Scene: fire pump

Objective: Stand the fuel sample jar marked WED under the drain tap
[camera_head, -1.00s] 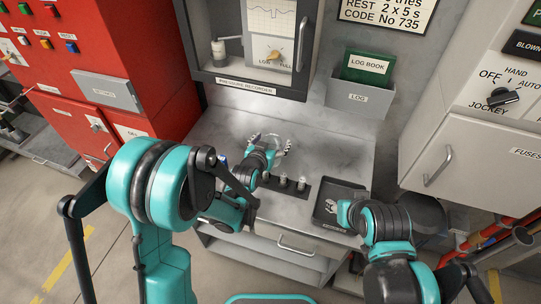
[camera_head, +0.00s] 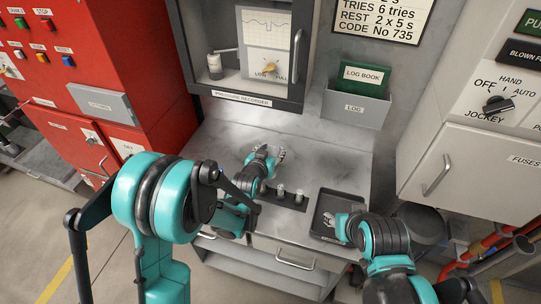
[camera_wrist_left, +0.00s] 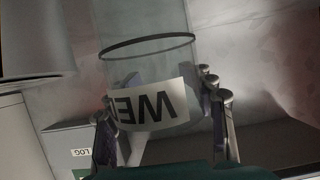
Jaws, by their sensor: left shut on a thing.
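My left gripper (camera_head: 273,153) is low over the back of the steel bench, behind a row of small bottles. In the left wrist view its fingers (camera_wrist_left: 165,130) are closed around the sides of a clear jar (camera_wrist_left: 145,65). The jar's white label (camera_wrist_left: 150,105) reads WED, upside down in that view. In the head view the jar is hard to make out at the gripper, and I cannot tell whether it touches the bench. My right arm's end (camera_head: 345,228) is at a black tray; its fingers are not clear. I cannot pick out the drain tap.
The bench (camera_head: 335,160) is bare right of the left gripper. A black strip (camera_head: 292,203) with small bottles stands in front. The black tray (camera_head: 322,205) is at the right. The pressure recorder (camera_head: 240,97) and log holder (camera_head: 352,107) are on the wall behind.

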